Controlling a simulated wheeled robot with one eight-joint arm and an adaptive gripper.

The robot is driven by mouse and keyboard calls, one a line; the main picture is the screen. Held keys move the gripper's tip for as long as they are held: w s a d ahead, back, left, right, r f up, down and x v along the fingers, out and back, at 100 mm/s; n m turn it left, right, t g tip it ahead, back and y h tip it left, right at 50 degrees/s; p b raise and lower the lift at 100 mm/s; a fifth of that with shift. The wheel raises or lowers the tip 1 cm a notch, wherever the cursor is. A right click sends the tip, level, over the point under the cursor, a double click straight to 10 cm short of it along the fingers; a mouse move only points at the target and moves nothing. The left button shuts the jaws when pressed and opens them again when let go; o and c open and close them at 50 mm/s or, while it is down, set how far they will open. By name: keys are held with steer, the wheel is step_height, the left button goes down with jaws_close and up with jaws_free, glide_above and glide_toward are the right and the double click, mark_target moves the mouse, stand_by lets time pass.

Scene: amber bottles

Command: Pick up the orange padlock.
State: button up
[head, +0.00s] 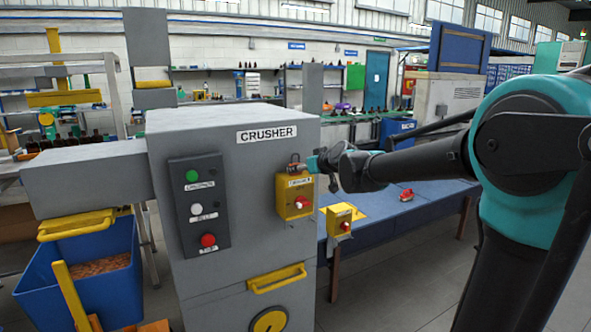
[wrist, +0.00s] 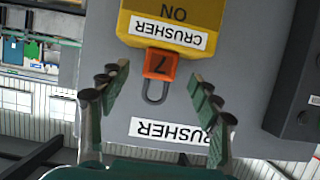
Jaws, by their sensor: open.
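The orange padlock (wrist: 160,65) is marked 7 and has a grey shackle. In the wrist view, which is upside down, it lies at the edge of a yellow box labelled CRUSHER (wrist: 175,22). In the head view the padlock (head: 294,168) is small and sits at the top of the yellow box (head: 295,197) on the crusher's side. My gripper (wrist: 158,80) is open, with a finger on each side of the padlock and clear gaps between. In the head view my gripper (head: 313,164) is just right of the padlock. I cannot tell the depth gap.
The grey crusher (head: 235,135) stands close behind the padlock, with a button panel (head: 199,240) on its front. A second yellow box (head: 340,221) with a red part is to the lower right. A blue table (head: 430,200) holds a red object (head: 406,194).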

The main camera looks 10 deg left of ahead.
mark_target(296, 175)
steer(key=shift+x, duration=2.8)
steer(key=shift+a+r, duration=0.1)
steer(key=shift+r, duration=0.05)
steer(key=shift+c, duration=0.6)
steer(key=c, duration=1.2)
